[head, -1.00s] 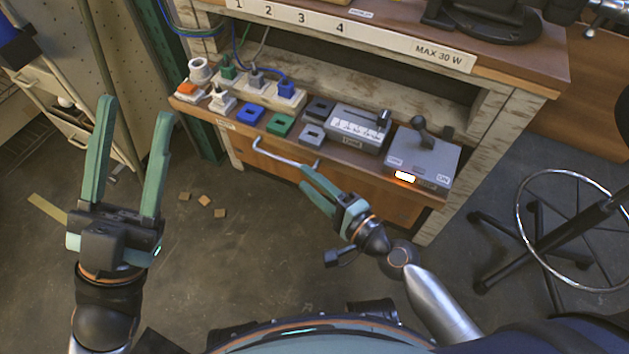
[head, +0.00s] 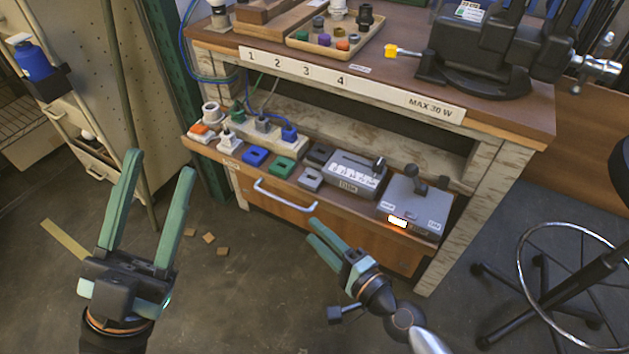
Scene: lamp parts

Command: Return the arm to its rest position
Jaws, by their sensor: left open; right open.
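My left gripper (head: 153,205) is open and empty, pointing up over the floor at the left, apart from the bench. Its green fingers are spread wide. My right gripper (head: 318,238) is open and empty in front of the bench drawer, low and right of centre. Its fingers point up and left, below the drawer handle (head: 285,196); a gap of floor or drawer front shows between the fingertips and the handle. The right arm comes in from the bottom right.
The workbench (head: 500,120) has a lower shelf with a grey switch box (head: 415,203), a grey labelled box (head: 352,176), coloured sockets and a plug strip (head: 262,140). A vise (head: 490,60) and a parts tray (head: 350,45) are on top. A stool (head: 575,270) stands right.

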